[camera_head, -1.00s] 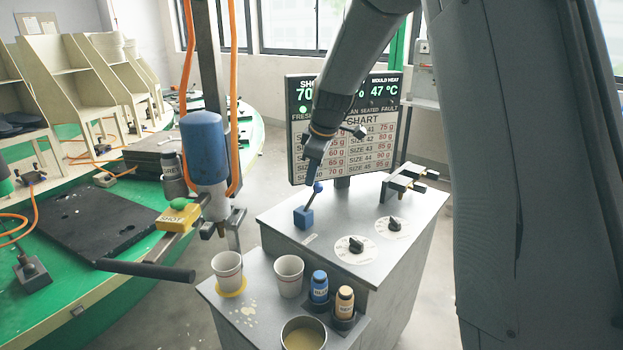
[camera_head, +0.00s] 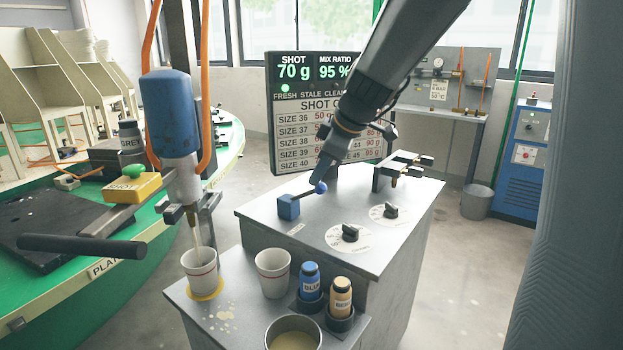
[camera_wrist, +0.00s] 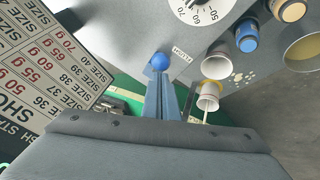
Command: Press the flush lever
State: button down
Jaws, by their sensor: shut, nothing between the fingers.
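The flush lever has a blue block (camera_head: 288,207) on the grey cabinet top, with a thin rod ending in a blue ball (camera_head: 320,187). The rod leans low to the right. My gripper (camera_head: 316,177) is shut and empty, with its tips right at the ball from above. In the wrist view the ball (camera_wrist: 161,61) shows just beyond my shut fingertips (camera_wrist: 161,75); they seem to touch it. A pale stream runs from the nozzle (camera_head: 191,215) into a white cup (camera_head: 201,270).
A second white cup (camera_head: 273,274), a blue bottle (camera_head: 310,282), a tan bottle (camera_head: 340,298) and a metal bowl (camera_head: 293,335) stand on the lower shelf. Two dials (camera_head: 350,235) and a clamp bracket (camera_head: 402,167) are on the cabinet top. A display board (camera_head: 320,105) stands behind.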

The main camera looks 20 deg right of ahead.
jog(key=shift+s+d+f+b, duration=0.25)
jog(key=shift+s+f+b, duration=0.1)
jog(key=shift+f+b, duration=0.2)
jog(key=shift+s+d+f+b, duration=0.2)
jog(key=shift+s+f+b, duration=0.15)
jog(key=shift+f+b, duration=0.2)
jog(key=shift+a+r, duration=0.1)
jog(key=a+p+v, duration=0.1)
jog(key=p+v, duration=0.1)
jog(key=v, duration=1)
jog(key=shift+a+r, duration=0.3)
jog(key=shift+a, duration=0.05)
jog(key=shift+s, duration=0.1)
